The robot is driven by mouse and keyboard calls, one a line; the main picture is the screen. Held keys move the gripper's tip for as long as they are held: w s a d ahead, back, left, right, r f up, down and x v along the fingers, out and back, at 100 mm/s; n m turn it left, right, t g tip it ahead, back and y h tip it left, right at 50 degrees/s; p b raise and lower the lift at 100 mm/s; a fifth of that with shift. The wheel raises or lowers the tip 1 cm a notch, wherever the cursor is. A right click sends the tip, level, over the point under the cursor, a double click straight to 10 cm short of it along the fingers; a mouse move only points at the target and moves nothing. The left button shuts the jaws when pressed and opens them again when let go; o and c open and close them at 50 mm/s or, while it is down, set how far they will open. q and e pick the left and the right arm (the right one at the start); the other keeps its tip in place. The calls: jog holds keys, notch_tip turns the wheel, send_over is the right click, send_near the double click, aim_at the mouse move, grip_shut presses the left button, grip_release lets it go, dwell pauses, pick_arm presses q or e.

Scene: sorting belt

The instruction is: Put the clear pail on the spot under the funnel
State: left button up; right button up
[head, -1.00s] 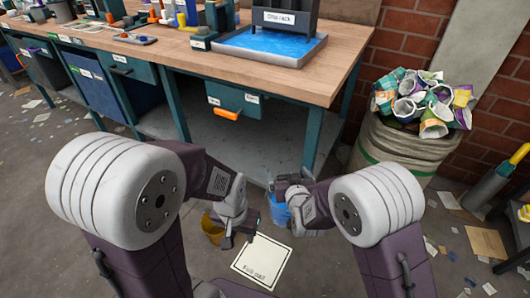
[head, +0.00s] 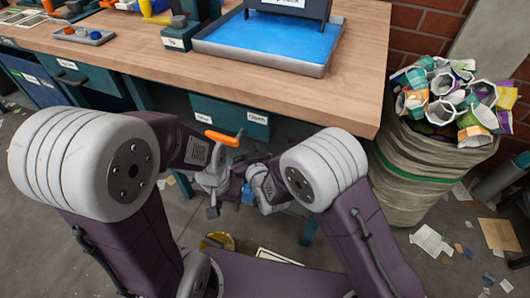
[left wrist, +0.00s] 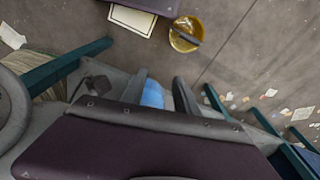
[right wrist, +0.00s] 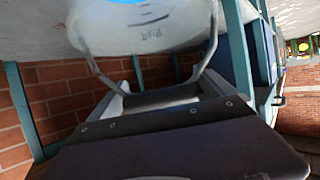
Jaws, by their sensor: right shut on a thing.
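A pale, see-through pail (right wrist: 150,38) with blue inside hangs by its wire handle at my right gripper (right wrist: 168,97), which is shut on the handle. In the head view only a bit of blue (head: 247,194) shows beside my right gripper (head: 262,178), below the bench drawer. My left gripper (head: 212,190) is just to its left; its fingers (left wrist: 160,92) stand apart, with blue visible beyond them. A white card with a dark border (head: 285,259) lies on the floor, mostly hidden by my body; it also shows in the left wrist view (left wrist: 133,19). I cannot make out a funnel.
A yellow bucket (head: 216,241) stands on the floor left of the card. The wooden bench (head: 150,62) with a blue-filled tray (head: 207,47) is ahead. A full sack (head: 425,165) stands at right.

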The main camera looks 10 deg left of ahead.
jog(key=w+d+f+b, duration=0.1)
jog(key=w+b, duration=0.3)
jog(key=w, duration=0.4)
jog(key=w+d+f+b, duration=0.2)
jog(key=w+b, duration=0.2)
jog(key=w, duration=0.5)
jog(key=shift+d+f, duration=0.25)
jog(key=shift+f, duration=0.1)
jog(key=o, duration=1.7)
jog(key=shift+w, duration=0.1)
jog(key=p+v, duration=0.4)
jog(key=v, duration=0.8)
jog(key=shift+p, duration=0.4)
